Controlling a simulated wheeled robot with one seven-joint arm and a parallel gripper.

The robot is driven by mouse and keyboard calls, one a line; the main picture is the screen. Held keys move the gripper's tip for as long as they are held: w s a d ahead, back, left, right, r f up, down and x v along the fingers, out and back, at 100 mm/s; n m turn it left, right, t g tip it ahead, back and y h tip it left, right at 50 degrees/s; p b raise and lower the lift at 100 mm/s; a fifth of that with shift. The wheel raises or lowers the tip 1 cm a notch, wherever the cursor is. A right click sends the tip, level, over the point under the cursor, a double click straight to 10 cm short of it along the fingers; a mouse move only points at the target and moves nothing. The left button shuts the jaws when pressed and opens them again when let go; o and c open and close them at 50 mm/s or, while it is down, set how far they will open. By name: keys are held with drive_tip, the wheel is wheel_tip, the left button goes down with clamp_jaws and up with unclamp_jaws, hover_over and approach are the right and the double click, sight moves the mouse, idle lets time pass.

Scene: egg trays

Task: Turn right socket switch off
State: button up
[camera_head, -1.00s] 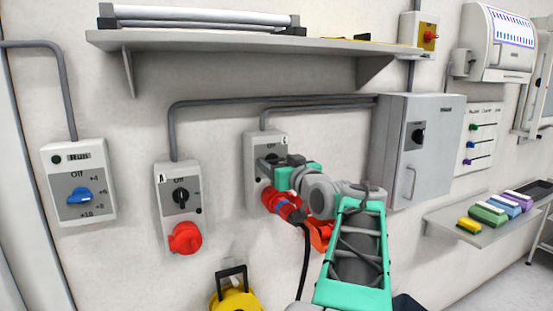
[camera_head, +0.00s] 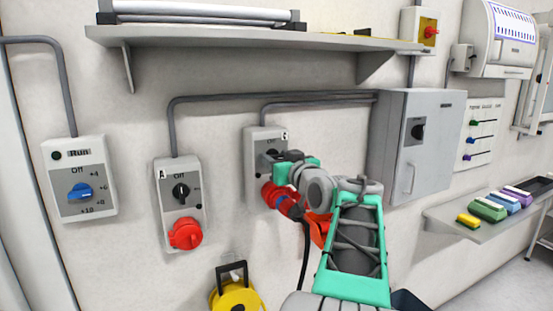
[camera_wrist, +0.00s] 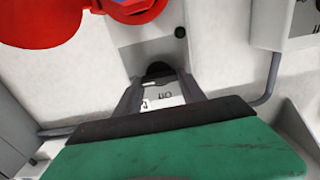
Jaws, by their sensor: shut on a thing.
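The right socket (camera_head: 257,136) is a grey wall box marked B, with a red plug in its red outlet and a black cable hanging down. Its black rotary switch (camera_wrist: 160,70) shows between my fingers in the wrist view, with an upside-down "Off" label beside it. My gripper (camera_head: 270,158) is shut on that switch at the front of the box. My wrist and arm hide part of the box in the head view, and the switch's exact angle cannot be told. The left socket (camera_head: 163,204), marked A, has a black switch and a red outlet with no cable.
A dial box (camera_head: 79,150) with a blue knob hangs at far left. A shelf (camera_head: 230,42) runs above the sockets. A grey cabinet (camera_head: 415,150) stands right of my gripper. A yellow cable reel (camera_head: 236,298) is below. A side shelf (camera_head: 450,222) holds coloured blocks.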

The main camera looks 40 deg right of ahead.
drive_tip(key=shift+c, duration=0.5)
drive_tip(key=shift+f+b, duration=0.1)
drive_tip(key=shift+b, duration=0.25)
drive_tip(key=shift+f+b, duration=0.1)
drive_tip(key=shift+b, duration=0.25)
drive_tip(key=n+b, duration=0.1)
drive_tip(key=b, duration=0.1)
drive_tip(key=n+b, duration=0.2)
drive_tip(key=b, duration=0.1)
drive_tip(key=shift+f, duration=0.3)
drive_tip(key=n+b, duration=0.4)
drive_tip(key=b, duration=0.2)
drive_tip(key=shift+a, duration=0.15)
drive_tip(key=n+b, duration=0.5)
drive_tip(key=shift+r+n, duration=0.1)
drive_tip(key=shift+n, duration=0.3)
drive_tip(key=shift+r+n+b, duration=0.1)
drive_tip(key=shift+n+b, duration=1.55)
drive_tip(key=shift+n, duration=0.95)
